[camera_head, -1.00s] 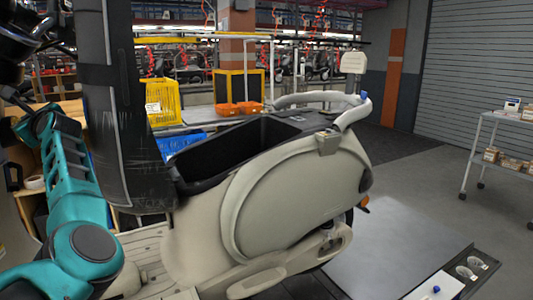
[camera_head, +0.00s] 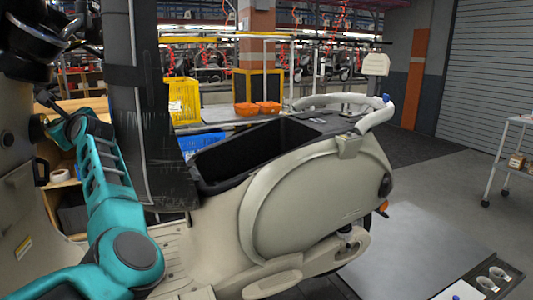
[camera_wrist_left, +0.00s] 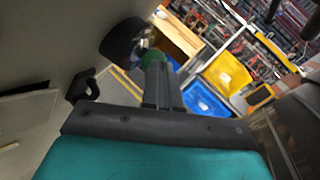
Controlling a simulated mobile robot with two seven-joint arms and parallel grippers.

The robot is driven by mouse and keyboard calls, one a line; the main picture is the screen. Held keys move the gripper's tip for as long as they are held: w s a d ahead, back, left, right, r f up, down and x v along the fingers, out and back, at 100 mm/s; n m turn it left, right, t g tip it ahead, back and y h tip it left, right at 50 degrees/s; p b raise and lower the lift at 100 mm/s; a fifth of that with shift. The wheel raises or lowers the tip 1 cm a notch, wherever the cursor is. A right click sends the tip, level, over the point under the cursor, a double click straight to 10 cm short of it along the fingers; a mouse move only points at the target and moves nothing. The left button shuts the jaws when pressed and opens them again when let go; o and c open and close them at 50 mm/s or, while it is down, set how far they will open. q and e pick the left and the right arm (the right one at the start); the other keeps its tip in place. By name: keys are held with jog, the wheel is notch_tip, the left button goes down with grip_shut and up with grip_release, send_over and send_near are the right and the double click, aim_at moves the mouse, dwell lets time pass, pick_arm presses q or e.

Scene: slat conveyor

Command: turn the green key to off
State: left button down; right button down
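A cream scooter stands on the slat conveyor, its big side panel (camera_head: 310,200) facing me in the head view. Its front part (camera_head: 35,205) is at the left edge. The green key (camera_wrist_left: 153,57) shows as a small green patch at my left fingertips in the left wrist view, mostly hidden by them. A dark round part (camera_wrist_left: 122,40) is just beside it. My left gripper (camera_wrist_left: 156,68) has its fingers close together and appears shut on the key. In the head view my left gripper (camera_head: 55,124) reaches the scooter's front. My right gripper is not in view.
A black open storage box (camera_head: 250,150) is under the scooter's raised seat (camera_head: 150,110). Yellow (camera_head: 185,98) and blue (camera_head: 200,145) crates and orange bins (camera_head: 258,108) stand behind. A white cart (camera_head: 510,160) is at the right.

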pick_arm(q)
jog(key=r+p+v, duration=0.1)
jog(key=p+v, duration=0.1)
jog(key=v, duration=0.4)
jog(key=shift+s+r, duration=0.15)
jog(key=shift+s, duration=0.2)
dwell(0.5)
